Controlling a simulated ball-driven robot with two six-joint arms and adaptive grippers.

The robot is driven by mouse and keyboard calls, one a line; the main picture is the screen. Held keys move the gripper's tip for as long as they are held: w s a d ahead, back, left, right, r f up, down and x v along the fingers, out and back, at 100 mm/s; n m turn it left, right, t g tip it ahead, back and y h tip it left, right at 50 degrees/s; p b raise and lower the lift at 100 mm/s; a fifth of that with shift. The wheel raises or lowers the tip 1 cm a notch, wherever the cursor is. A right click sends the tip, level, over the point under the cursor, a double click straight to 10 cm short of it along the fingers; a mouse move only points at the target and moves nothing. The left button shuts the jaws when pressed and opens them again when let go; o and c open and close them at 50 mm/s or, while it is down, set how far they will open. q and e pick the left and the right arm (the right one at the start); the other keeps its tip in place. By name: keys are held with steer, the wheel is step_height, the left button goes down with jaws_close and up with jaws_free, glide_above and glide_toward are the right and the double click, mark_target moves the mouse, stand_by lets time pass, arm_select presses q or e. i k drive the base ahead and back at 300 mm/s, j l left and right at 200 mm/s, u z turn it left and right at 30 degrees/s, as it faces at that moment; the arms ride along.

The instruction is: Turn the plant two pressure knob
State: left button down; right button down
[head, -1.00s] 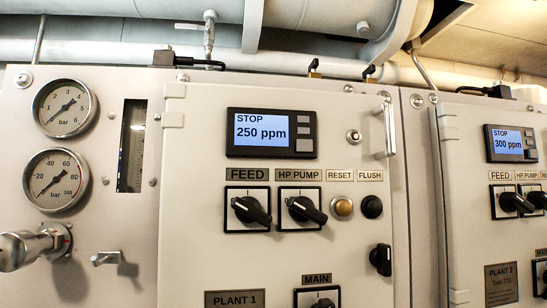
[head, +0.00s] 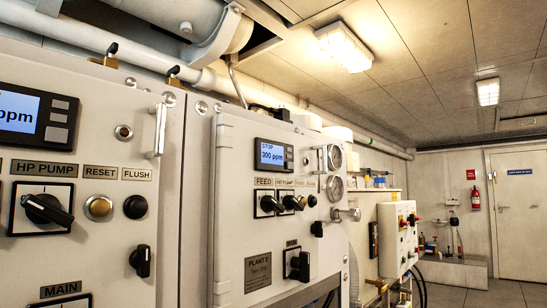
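The plant two panel (head: 228,180) stands in the middle of the head view, seen at an angle, with a screen (head: 271,155) reading STOP and 300 ppm. At its right side are two round gauges, an upper one (head: 335,157) and a lower one (head: 336,188); their needles are too small to read. Below them a silver knob (head: 351,214) sticks out to the right, which looks like the pressure knob. A plate (head: 258,271) reads PLANT 2. Neither of my grippers is in view.
The plant one panel (head: 101,248) fills the left side close by. Beyond plant two stands a white control box (head: 397,238) with hoses below. A fire extinguisher (head: 475,199) hangs by a white door (head: 519,215) at the back. Open floor (head: 470,298) shows at lower right.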

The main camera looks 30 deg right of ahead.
mark_target(353, 214)
steer(key=z, duration=1.25)
steer(key=l, duration=0.05)
